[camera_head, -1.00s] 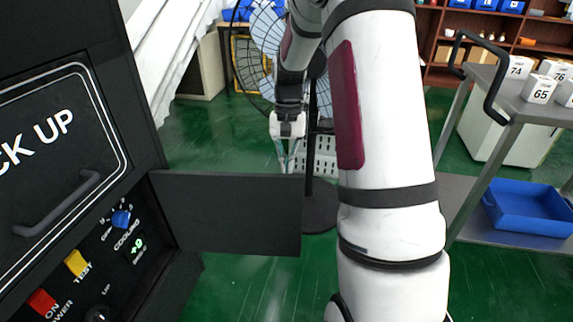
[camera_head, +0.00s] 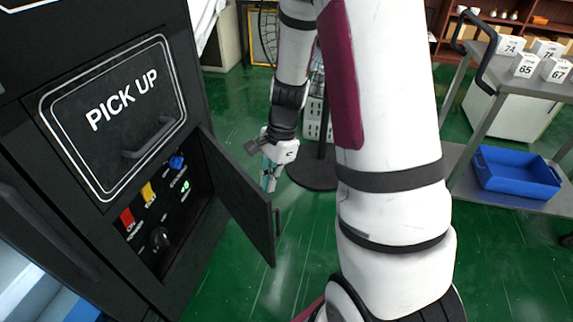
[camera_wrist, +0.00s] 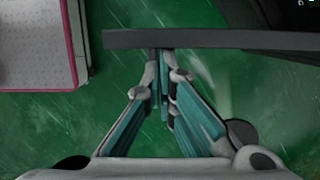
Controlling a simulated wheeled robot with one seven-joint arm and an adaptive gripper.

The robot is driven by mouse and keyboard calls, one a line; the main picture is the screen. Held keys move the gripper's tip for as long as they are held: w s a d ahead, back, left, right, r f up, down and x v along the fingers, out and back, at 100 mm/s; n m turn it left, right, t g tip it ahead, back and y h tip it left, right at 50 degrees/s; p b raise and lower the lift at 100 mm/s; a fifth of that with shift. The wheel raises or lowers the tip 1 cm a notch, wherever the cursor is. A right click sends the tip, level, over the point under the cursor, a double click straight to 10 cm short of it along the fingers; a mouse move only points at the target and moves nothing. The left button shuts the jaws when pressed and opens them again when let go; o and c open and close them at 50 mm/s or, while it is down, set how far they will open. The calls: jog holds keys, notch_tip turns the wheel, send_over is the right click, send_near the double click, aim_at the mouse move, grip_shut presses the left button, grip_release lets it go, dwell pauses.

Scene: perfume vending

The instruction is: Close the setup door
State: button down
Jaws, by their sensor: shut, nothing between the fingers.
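The setup door (camera_head: 240,195) is a black panel hinged on the dark vending machine, below the PICK UP hatch. It stands partly open, slanting out from the compartment, with a handle (camera_head: 277,222) on its outer side. In the wrist view the door (camera_wrist: 225,39) shows edge-on as a dark bar across the top. My gripper (camera_head: 268,182) is beside the door's outer face. In the wrist view its teal fingers (camera_wrist: 164,58) are shut and empty, with the tips at the door's edge; I cannot tell whether they touch.
The open compartment shows a red switch (camera_head: 127,217), a yellow switch (camera_head: 148,192) and a blue knob (camera_head: 177,162). The PICK UP hatch (camera_head: 120,110) is above. A fan base (camera_head: 312,172) stands behind my arm. A cart with a blue bin (camera_head: 515,172) is at the right. Green floor is open below the door.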

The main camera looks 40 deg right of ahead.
jog(key=w+a+m+p, duration=0.2)
jog(key=a+m+p, duration=0.1)
jog(key=a, duration=0.5)
jog(key=w+a+m+t+p, duration=0.1)
jog(key=w+a+m+p, duration=0.2)
jog(key=a, duration=0.6)
jog(key=w+a+m+t+p, duration=0.1)
jog(key=w+a+m+p, duration=0.2)
jog(key=a+p, duration=0.3)
jog(key=shift+w+a+h+p, duration=0.15)
jog(key=shift+a+h+p, duration=0.25)
jog(key=shift+a, duration=1.35)
